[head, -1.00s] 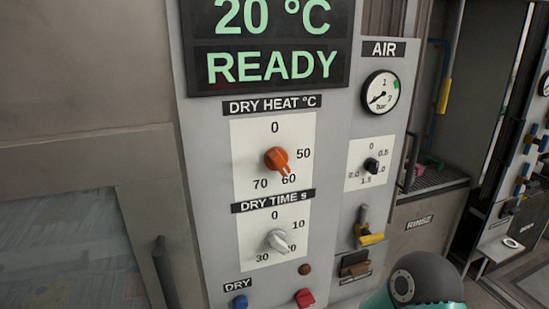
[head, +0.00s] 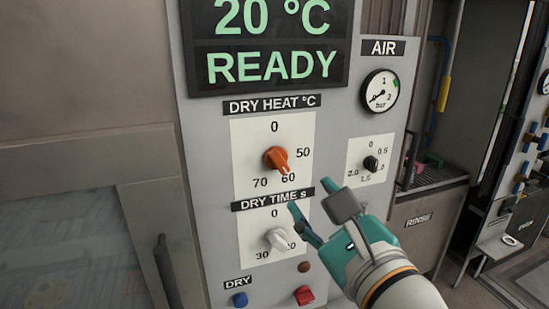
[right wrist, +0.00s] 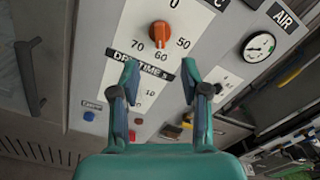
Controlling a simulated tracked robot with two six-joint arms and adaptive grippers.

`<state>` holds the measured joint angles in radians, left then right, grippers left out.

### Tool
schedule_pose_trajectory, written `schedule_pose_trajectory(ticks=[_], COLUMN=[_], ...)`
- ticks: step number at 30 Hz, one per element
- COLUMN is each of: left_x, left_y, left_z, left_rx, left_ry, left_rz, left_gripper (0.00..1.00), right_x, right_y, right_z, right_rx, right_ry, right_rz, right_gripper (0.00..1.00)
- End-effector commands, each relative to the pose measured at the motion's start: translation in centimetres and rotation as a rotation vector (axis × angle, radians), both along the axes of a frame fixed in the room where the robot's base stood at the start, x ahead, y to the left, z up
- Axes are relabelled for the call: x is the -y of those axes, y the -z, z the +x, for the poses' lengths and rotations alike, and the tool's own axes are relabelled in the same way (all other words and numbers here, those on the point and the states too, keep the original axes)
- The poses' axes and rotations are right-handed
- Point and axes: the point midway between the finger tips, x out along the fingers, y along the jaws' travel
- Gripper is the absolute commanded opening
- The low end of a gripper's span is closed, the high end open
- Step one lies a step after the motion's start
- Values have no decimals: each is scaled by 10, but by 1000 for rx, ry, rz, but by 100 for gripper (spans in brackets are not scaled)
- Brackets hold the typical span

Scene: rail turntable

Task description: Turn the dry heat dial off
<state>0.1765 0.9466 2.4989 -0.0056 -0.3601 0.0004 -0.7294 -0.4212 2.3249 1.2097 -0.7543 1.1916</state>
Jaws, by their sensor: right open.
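The orange dry heat dial (head: 276,159) sits on a white scale plate marked 0, 50, 60 and 70, under the DRY HEAT °C label (head: 272,105). Its pointer is turned down toward 60. The dial also shows in the right wrist view (right wrist: 160,34), ahead of the fingers. My right gripper (head: 309,212) is below and to the right of the dial, in front of the dry time plate, open and empty. In the right wrist view its two fingers (right wrist: 160,80) stand apart with the panel between them. My left gripper is in neither view.
The white dry time dial (head: 278,239) is just below, partly near my right fingers. A small black air knob (head: 371,164) and gauge (head: 380,91) are at the right. The display (head: 268,65) reads 20 °C READY. Blue (head: 240,300) and red (head: 304,295) buttons are lower down.

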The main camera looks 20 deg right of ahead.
Motion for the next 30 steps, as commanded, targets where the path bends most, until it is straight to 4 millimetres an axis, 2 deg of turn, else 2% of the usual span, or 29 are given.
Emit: schedule_pose_trajectory(ticks=[5,15,21,25,30], left_x=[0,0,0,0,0], left_y=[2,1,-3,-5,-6], left_z=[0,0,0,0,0], left_rx=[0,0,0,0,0], left_ry=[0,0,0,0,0], left_rz=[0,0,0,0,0], left_gripper=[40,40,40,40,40], right_x=[0,-3,-4,-5,-5], right_y=[3,3,3,1,2], right_z=[26,100,137,152,161], right_rx=[-7,-7,-7,-3,-3], right_ry=[5,3,2,2,1], right_rz=[-7,-9,-9,-9,-7], right_gripper=[46,46,46,46,46])
